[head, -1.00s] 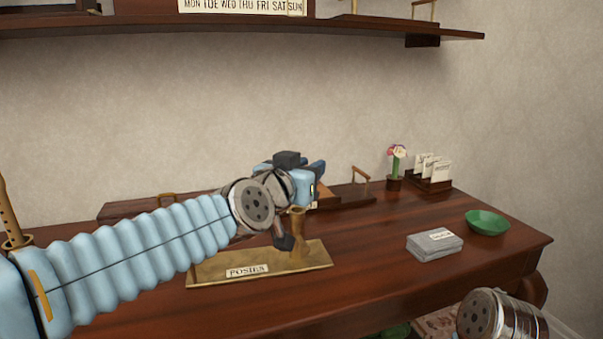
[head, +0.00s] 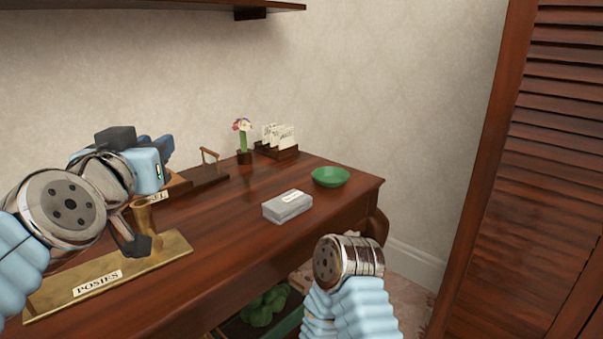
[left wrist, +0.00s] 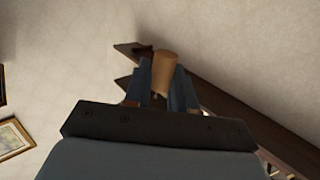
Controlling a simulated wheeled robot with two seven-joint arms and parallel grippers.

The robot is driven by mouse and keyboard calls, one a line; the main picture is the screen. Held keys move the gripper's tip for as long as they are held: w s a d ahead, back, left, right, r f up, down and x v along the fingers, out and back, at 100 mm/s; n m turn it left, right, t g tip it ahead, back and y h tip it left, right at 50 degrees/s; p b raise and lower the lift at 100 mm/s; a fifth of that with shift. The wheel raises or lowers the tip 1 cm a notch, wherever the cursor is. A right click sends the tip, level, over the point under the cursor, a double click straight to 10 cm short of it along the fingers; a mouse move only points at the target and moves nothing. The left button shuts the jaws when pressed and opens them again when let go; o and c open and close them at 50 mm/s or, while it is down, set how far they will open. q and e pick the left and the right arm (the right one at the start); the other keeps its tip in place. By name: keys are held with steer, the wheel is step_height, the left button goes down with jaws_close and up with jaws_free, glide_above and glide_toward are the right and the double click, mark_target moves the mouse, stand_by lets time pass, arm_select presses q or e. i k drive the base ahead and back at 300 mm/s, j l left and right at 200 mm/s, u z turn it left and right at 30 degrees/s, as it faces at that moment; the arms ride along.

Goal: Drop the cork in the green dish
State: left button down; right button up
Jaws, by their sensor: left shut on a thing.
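The cork (left wrist: 165,72) is a tan cylinder between the two fingers of my left gripper (left wrist: 163,86) in the left wrist view. The gripper is shut on it. In the head view my left gripper (head: 166,147) is at the left, above the back of the desk, and hides the cork there. The green dish (head: 331,177) is a shallow round bowl near the desk's right end, well to the right of this gripper. My right arm shows at lower centre, but its gripper is not visible.
A grey stack of cards (head: 287,206) lies just left of the dish. A brass "POSIES" stand (head: 110,277) is below my left arm. A potted flower (head: 243,141) and a card rack (head: 277,141) stand at the back. A louvered door (head: 540,150) is at right.

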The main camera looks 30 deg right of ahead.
mark_target(325, 183)
steer(key=i+l, duration=0.15)
steer(key=l, duration=0.25)
steer(key=i+l, duration=0.2)
steer(key=l, duration=0.2)
steer(key=i+l, duration=0.15)
steer(key=l, duration=0.25)
steer(key=i+l, duration=0.2)
steer(key=l, duration=0.2)
steer(key=l+z, duration=0.05)
